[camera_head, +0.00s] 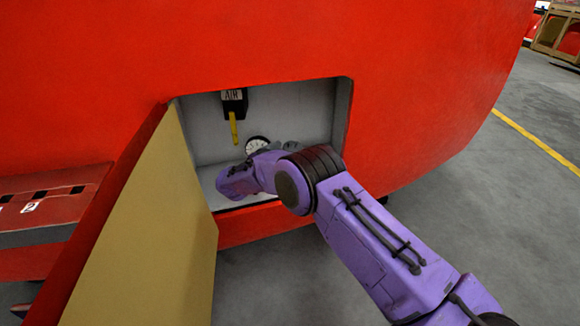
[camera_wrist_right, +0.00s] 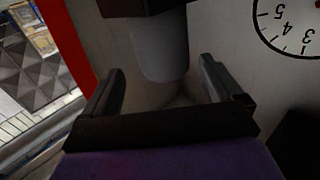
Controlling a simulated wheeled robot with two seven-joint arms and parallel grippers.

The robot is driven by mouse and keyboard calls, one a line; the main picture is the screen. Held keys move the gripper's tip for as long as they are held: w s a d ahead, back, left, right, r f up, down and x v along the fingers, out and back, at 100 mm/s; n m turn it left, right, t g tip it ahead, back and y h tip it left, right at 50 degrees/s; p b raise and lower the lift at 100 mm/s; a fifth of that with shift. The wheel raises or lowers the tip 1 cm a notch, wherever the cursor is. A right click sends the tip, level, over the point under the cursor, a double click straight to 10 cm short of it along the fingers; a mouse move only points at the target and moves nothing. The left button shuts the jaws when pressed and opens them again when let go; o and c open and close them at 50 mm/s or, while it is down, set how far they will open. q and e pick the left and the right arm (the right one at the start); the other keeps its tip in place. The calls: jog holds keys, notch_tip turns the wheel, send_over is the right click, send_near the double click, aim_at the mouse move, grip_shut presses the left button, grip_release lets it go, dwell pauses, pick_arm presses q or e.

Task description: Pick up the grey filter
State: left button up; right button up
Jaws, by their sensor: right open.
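The grey filter (camera_wrist_right: 160,50) is a smooth grey cylinder below a dark block in the right wrist view. My right gripper (camera_wrist_right: 163,72) is open, with one finger to each side of the filter's lower end. Gaps show between the fingers and the filter, and the fingers are not closed on it. In the head view my purple right arm reaches into the open compartment (camera_head: 203,130) and hides its own fingertips. I cannot make out the filter there. My left gripper is in neither view.
A round white gauge (camera_head: 256,145) sits on the compartment's back wall; it also shows in the right wrist view (camera_wrist_right: 290,25). A black box with a yellow handle (camera_head: 233,125) hangs above. The open tan door (camera_head: 150,230) stands left of the opening in the red body (camera_head: 420,90).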

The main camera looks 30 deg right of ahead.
aim_at(299, 144)
jog(key=x, duration=0.6)
jog(key=shift+w+a, duration=0.1)
jog(key=shift+w, duration=0.25)
jog(key=c, duration=1.6)
